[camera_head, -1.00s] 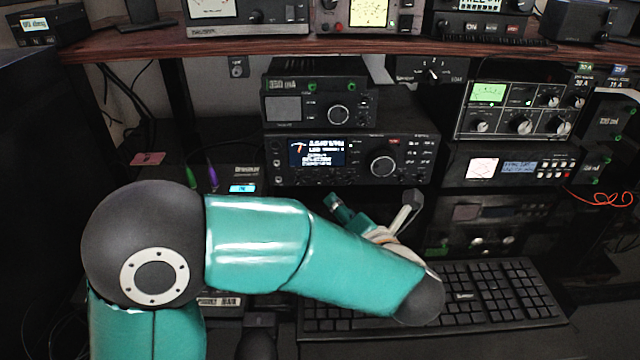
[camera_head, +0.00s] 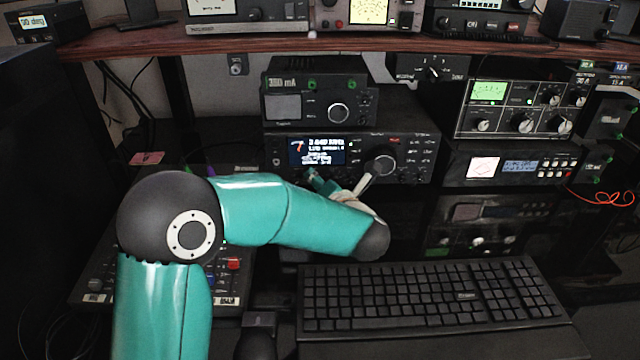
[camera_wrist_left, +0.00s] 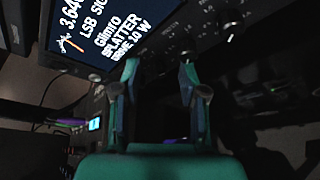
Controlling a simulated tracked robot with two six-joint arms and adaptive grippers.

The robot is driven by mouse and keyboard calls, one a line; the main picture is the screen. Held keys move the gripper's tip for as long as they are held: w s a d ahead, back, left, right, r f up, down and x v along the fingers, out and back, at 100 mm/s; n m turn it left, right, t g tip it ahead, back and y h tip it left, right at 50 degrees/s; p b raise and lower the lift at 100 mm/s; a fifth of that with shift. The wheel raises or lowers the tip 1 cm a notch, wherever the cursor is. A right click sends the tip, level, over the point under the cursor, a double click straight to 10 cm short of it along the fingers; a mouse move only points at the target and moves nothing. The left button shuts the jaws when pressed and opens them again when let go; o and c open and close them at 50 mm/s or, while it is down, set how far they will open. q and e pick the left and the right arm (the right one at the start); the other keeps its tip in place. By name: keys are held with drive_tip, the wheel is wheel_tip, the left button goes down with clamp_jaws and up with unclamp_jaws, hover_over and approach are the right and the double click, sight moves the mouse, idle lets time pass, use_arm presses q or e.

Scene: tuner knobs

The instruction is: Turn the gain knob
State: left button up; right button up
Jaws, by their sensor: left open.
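The black transceiver (camera_head: 410,150) has a lit display (camera_head: 316,151) and a large tuning knob (camera_head: 384,165). In the left wrist view its display (camera_wrist_left: 105,30) is large, and small knobs (camera_wrist_left: 187,45) show beyond the fingertips. The labels are too small or dark to tell which is the gain knob. My left gripper (camera_head: 338,180) is in front of the lower part of this radio, below and right of the display. In the left wrist view the gripper (camera_wrist_left: 158,70) is open, its two teal fingers apart with nothing seen between them. My right gripper is not in view.
Another radio (camera_head: 318,100) sits on top of the transceiver. A keyboard (camera_head: 430,294) lies in front, below my arm. A wooden shelf (camera_head: 350,46) runs above. A tuner with a green meter (camera_head: 520,106) stands to the right, with orange cable (camera_head: 603,199) beside it.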

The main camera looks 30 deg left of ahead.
use_arm(q)
drive_tip(key=shift+c, duration=0.3)
clamp_jaws()
drive_tip(key=shift+f+b, duration=0.2)
drive_tip(key=shift+b, duration=0.25)
drive_tip(key=shift+r, duration=0.1)
drive_tip(key=shift+o, duration=0.3)
unclamp_jaws()
